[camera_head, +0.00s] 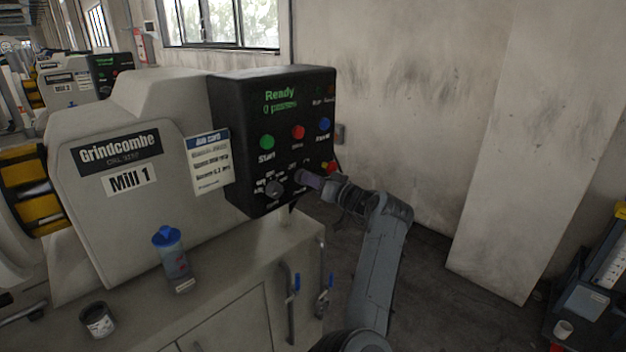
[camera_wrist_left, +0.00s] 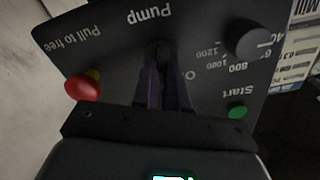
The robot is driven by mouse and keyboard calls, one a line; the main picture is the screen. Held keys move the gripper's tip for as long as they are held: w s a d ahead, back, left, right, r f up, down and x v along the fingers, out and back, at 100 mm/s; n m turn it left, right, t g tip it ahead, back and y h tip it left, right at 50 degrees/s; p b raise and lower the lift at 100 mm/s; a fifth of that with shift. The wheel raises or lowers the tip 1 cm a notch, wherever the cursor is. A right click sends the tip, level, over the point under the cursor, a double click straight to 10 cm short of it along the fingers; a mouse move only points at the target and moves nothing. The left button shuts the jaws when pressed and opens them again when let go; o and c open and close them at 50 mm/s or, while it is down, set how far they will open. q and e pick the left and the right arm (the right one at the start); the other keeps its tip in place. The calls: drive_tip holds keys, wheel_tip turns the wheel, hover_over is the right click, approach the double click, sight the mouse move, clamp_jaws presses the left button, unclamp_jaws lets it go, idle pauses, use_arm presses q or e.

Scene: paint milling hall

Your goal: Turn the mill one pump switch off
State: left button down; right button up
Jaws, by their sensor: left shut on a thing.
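The black control panel (camera_head: 232,130) of Mill 1 faces my arm, and its display reads "Ready". My right gripper is in neither view.
A red stop button (camera_wrist_left: 84,88) sits close beside the fingers; the speed knob (camera_wrist_left: 247,40) is on the other side. Green (camera_head: 267,142), red (camera_head: 298,132) and blue (camera_head: 323,124) buttons are above. A blue-lidded bottle (camera_head: 170,255) and a can (camera_head: 98,320) stand on the mill's ledge.

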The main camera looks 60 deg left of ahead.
use_arm(q)
drive_tip(key=shift+s+n+p, duration=0.2)
drive_tip(key=shift+n+p, duration=0.2)
drive_tip(key=shift+n, duration=5.1)
drive_tip(key=c, duration=1.2)
unclamp_jaws()
drive_tip(key=shift+o, duration=0.2)
drive_tip(key=shift+d, duration=0.1)
